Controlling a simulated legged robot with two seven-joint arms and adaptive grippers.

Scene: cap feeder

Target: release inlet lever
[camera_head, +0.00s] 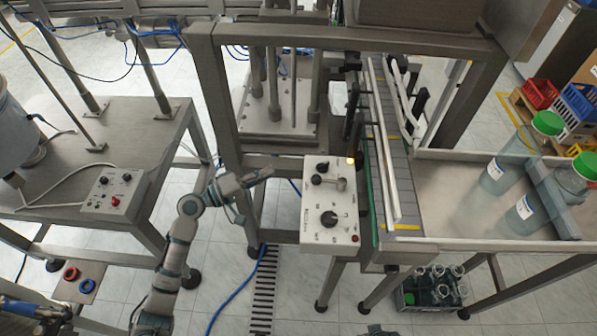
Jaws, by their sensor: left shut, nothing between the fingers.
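A white control box (312,222) stands at the conveyor's near end. On its upper part are a lever with a dark knob (316,180), a metallic lever piece (341,184) beside it and a lit orange lamp. A black rotary knob (329,218) sits lower down. I cannot tell which control is the inlet lever; the labels are too small to read. My left gripper (267,173) is shut and empty, left of the box and apart from it, pointing right towards its upper part. My right gripper is not in view.
A grey machine frame (212,90) rises behind my left gripper. The conveyor (398,180) runs back from the box. A second control box (112,192) lies on the left table. A crate of glass bottles (432,288) is on the floor.

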